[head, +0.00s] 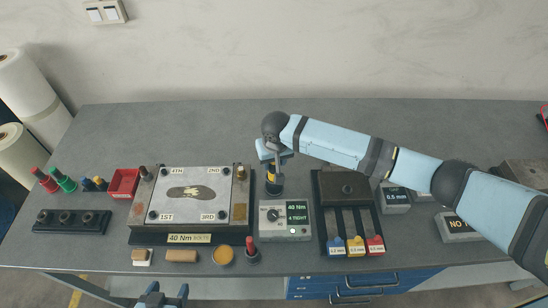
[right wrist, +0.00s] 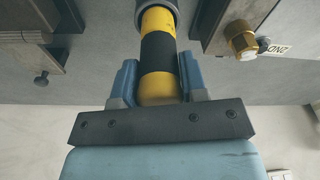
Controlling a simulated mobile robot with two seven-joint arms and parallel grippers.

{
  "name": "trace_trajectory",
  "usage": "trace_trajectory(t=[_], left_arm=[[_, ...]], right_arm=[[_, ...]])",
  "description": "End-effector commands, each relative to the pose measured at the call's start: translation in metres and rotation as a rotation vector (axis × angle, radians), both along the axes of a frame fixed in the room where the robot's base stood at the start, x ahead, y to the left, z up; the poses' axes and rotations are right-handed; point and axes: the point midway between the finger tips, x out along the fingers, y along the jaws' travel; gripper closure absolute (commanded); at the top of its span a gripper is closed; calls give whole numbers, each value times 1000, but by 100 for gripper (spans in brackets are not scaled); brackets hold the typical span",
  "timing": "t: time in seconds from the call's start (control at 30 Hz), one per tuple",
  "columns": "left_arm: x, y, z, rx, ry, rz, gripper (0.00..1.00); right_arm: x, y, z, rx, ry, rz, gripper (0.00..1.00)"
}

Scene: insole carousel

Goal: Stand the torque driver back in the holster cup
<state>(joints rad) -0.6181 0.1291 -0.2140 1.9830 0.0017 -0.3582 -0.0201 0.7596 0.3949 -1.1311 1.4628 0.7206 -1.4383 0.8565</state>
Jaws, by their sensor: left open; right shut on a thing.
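The torque driver, yellow with a black band, shows in the head view (head: 271,177) and in the right wrist view (right wrist: 158,48). My right gripper (right wrist: 157,82) is shut on it, with blue fingers on both sides of the handle. My left gripper (head: 162,296) is open and empty at the bottom edge.
The plate fixture (head: 141,217) with an insole stands left of the cup. The grey control box (head: 286,233) is close in front. A dark block (head: 344,187) with coloured-tab gauges is to the right. A red bin (head: 124,183) is at left. The table behind is clear.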

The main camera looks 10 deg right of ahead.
Motion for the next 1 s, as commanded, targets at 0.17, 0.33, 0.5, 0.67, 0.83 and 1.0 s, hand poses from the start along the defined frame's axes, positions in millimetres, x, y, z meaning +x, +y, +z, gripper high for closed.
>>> trace_trajectory(t=[0.17,0.33,0.5,0.67,0.83,1.0], left_arm=[[0,0,-1,0,-1,0,31],[-1,0,-2,0,2,1,31],[-4,0,-3,0,7,0,31],[-6,0,-4,-1,12,0,31],[-7,0,-5,0,13,0,31],[-7,2,-7,2,10,4,31]], right_arm=[[0,0,-6,1,0,0,89],[0,0,-7,1,0,0,89],[0,0,-7,0,0,0,47],[0,0,-7,0,0,0,31],[-1,-1,-8,-1,2,0,31],[-2,0,1,0,0,1,31]])
